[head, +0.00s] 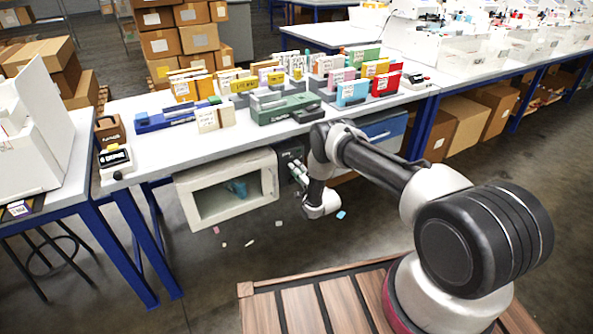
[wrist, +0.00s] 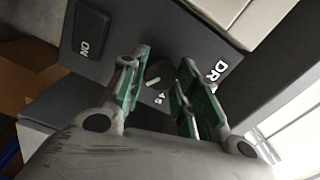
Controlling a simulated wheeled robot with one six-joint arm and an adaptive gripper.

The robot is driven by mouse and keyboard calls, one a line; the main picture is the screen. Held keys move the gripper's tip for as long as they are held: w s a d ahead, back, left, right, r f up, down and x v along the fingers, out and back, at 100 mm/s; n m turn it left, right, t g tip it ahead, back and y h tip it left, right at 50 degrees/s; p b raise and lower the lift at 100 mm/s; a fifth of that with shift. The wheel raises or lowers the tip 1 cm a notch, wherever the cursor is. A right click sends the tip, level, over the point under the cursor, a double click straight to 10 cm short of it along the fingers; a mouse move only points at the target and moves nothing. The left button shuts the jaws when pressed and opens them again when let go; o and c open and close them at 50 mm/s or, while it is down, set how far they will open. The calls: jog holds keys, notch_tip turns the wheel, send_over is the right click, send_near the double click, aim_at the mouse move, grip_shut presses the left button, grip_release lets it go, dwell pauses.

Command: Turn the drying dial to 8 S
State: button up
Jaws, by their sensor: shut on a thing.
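The drying dial (wrist: 159,74) is a small dark round knob on a dark grey panel (wrist: 215,48) lettered "DR…", the rest of the word cut off. Small white marks, one like a 4, show just below the dial. My gripper (wrist: 164,60) has its green-padded fingers on both sides of the dial and is shut on it. In the head view my gripper (head: 299,176) reaches the dark panel (head: 289,155) at the right of a white box (head: 184,195) under the table. The dial is too small to read there.
An "ON" button (wrist: 90,32) is left of the dial. The white box holds a teal thing (head: 237,188). The table (head: 240,140) overhead carries colourful card trays. Blue table legs (head: 137,240) stand left, and small scraps lie on the floor.

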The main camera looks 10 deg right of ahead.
jog(key=o, duration=1)
jog(key=v, duration=1.2)
